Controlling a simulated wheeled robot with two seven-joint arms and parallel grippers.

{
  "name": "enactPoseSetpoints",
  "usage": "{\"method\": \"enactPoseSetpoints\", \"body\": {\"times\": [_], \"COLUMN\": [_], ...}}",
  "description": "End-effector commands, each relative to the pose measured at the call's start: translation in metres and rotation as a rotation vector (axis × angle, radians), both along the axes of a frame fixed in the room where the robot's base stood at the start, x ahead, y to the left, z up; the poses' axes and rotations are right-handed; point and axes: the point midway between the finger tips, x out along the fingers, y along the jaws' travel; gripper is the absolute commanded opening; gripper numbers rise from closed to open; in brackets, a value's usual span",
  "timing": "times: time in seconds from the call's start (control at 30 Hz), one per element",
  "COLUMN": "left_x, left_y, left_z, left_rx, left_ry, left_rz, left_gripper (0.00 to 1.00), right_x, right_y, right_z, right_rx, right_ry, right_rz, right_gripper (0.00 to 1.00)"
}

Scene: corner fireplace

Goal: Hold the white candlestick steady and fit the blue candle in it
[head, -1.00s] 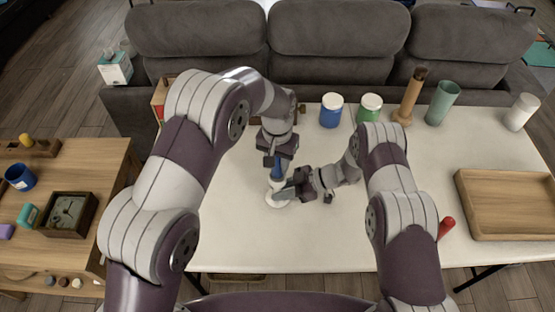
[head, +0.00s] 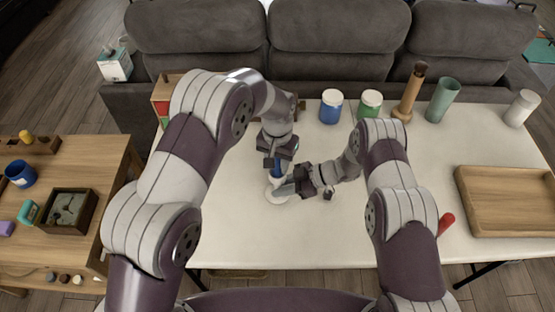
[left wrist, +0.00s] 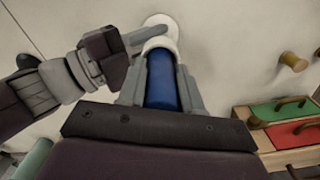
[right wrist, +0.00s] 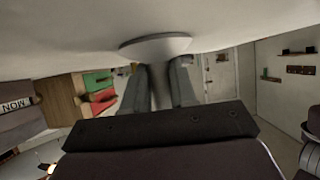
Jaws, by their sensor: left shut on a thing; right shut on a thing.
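The white candlestick (head: 277,199) stands upright on the white table, its round base flat on the top. My right gripper (head: 288,189) is shut on its stem from the right side, and the stem (right wrist: 160,88) shows between the fingers in the right wrist view. My left gripper (head: 277,174) is shut on the blue candle (left wrist: 162,92) and holds it upright above the candlestick. In the left wrist view the candle's lower end meets the candlestick's white cup (left wrist: 158,45). How deep it sits in the cup is hidden.
A blue-labelled jar (head: 331,107), a green jar (head: 369,104), a wooden holder (head: 409,95), a green cup (head: 442,100) and a white cylinder (head: 521,108) stand along the table's back. A wooden tray (head: 510,232) and a red object (head: 446,224) lie right.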

Motion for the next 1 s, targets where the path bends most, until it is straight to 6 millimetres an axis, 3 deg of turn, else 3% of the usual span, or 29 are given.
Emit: {"method": "enactPoseSetpoints", "body": {"times": [0.63,0.67,0.73,0.77,1.0], "left_x": [0.000,0.000,0.000,0.000,0.000], "left_y": [0.000,0.000,0.000,0.000,0.000], "left_z": [-0.013,-0.013,-0.013,-0.013,-0.013], "left_rx": [0.000,0.000,0.000,0.000,0.000], "left_ry": [-0.001,-0.001,-0.001,-0.001,0.000], "left_rz": [0.000,0.000,0.000,0.000,0.000], "left_gripper": [0.03,0.37,0.60,0.64,0.64], "right_x": [0.000,0.000,0.000,0.000,0.000], "right_y": [0.000,0.000,0.000,0.000,0.000], "right_z": [0.000,0.000,0.000,0.000,0.000], "right_rx": [0.000,0.000,0.000,0.000,0.000], "right_ry": [0.000,0.000,0.000,0.000,0.000], "right_rz": [0.000,0.000,0.000,0.000,0.000], "right_gripper": [0.09,0.09,0.09,0.09,0.09]}}
